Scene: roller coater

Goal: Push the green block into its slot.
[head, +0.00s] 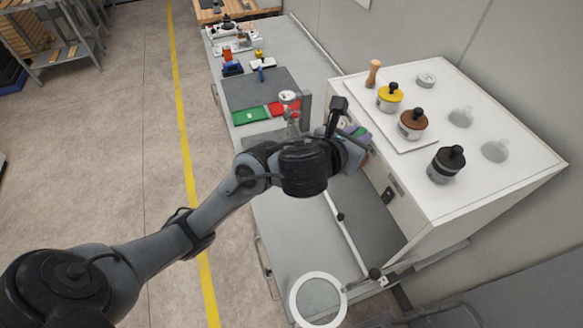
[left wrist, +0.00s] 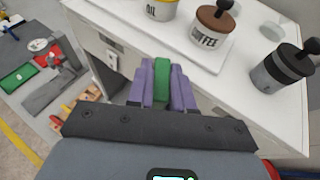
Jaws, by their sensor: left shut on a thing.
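My left gripper (head: 361,148) has purple fingers and reaches the upper front of the white cabinet (head: 458,196). In the left wrist view, the fingers (left wrist: 163,88) are shut on the green block (left wrist: 162,79), which stands upright between them. A bit of the green block (head: 359,132) also shows in the head view. The fingertips are at the cabinet's front face, just below its top edge; I cannot tell whether the block touches it. I cannot make out the slot, which may be hidden by the block and fingers. My right gripper is not in view.
Yellow (head: 390,97), brown (head: 412,123) and black (head: 446,165) canisters stand on the cabinet top. A wooden-handled object (head: 374,72) is near its back left edge. A round white ring (head: 318,299) is below.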

